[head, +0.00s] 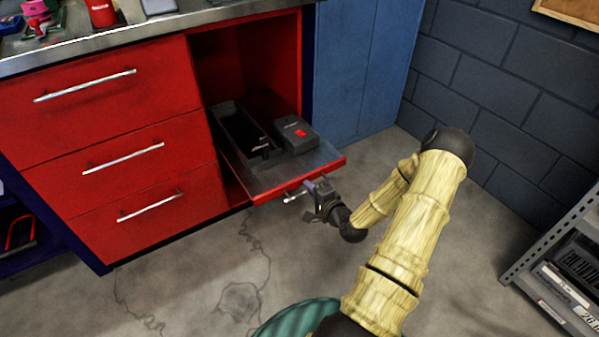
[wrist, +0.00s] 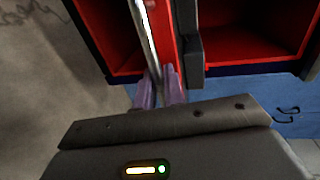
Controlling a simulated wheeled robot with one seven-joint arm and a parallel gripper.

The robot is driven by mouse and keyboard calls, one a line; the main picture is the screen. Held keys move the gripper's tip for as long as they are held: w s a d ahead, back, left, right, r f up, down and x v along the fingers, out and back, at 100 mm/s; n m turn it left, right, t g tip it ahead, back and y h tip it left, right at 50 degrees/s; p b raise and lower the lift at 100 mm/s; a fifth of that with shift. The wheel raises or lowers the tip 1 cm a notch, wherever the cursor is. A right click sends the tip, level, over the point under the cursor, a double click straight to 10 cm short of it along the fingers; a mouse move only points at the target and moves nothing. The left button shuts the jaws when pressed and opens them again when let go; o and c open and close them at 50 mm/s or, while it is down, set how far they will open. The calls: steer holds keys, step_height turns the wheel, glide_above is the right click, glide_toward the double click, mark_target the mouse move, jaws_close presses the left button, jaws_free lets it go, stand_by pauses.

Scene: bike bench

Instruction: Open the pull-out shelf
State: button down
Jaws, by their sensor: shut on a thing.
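The pull-out shelf (head: 262,196) juts out of the red cabinet's open bay in the head view, with a red front edge and a grey top. A metal bar handle (head: 290,197) runs along its front; the handle also shows in the wrist view (wrist: 143,30). My gripper (head: 312,188) is at the right part of the shelf's front. In the wrist view its purple fingertips (wrist: 160,92) are closed around the handle bar. A black open tray (head: 240,135) and a dark box with a red button (head: 295,133) sit on the shelf.
Red drawers (head: 110,155) with bar handles stand left of the bay. A blue cabinet (head: 360,65) stands to the right. A grey metal rack (head: 560,250) is at the far right. The concrete floor (head: 220,285) before the shelf is mostly clear.

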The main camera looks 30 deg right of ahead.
steer(key=shift+s, duration=0.7)
steer(key=c, duration=1.6)
jaws_free()
steer(key=shift+c, duration=0.2)
steer(key=s+r+p, duration=0.3)
steer(key=s+p, duration=0.2)
steer(key=s, duration=1.2)
steer(key=shift+d+r, duration=0.15)
steer(key=shift+d, duration=0.15)
steer(key=shift+s, duration=0.1)
